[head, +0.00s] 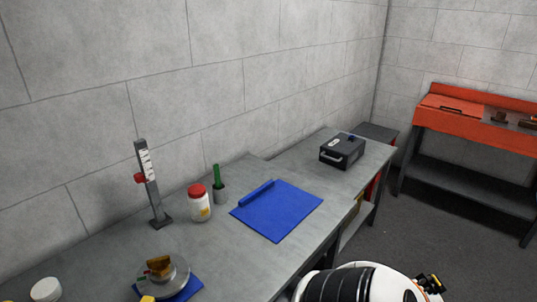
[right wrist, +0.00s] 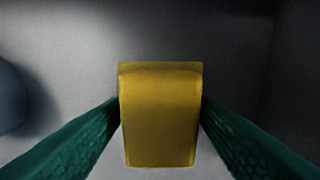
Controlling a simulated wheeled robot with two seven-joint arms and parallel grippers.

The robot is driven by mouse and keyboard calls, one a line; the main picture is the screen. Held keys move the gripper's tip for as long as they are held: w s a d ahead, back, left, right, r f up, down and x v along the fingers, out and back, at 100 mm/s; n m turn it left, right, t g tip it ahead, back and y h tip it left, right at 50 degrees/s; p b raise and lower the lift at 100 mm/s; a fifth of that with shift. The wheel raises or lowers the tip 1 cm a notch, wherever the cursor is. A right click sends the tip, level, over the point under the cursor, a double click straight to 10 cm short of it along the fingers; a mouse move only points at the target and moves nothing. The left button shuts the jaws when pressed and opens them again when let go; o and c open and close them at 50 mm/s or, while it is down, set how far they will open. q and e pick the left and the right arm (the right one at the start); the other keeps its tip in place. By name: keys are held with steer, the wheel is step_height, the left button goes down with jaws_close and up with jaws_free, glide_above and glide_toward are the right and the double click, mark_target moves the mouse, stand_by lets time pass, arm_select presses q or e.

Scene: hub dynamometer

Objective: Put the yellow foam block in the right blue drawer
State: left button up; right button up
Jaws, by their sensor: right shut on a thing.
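In the right wrist view, the yellow foam block (right wrist: 160,120) sits between the two green fingers of my right gripper (right wrist: 160,104). The fingers press on its left and right sides, and the gripper is shut on it. Behind the block is a plain grey surface. In the head view, a small black and yellow part (head: 430,284) shows at the lower right beside a white and black body; I cannot tell whether it is my right gripper. No blue drawer can be made out in either view. My left gripper is not in view.
An orange bench (head: 460,118) stands at right across open floor.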

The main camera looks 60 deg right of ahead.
steer(key=shift+f, duration=1.4)
steer(key=shift+f, duration=0.2)
steer(key=o, duration=0.9)
steer(key=shift+r, duration=0.1)
step_height(320, 180, up, 12)
steer(key=shift+r+p, duration=0.1)
steer(key=shift+p, duration=0.35)
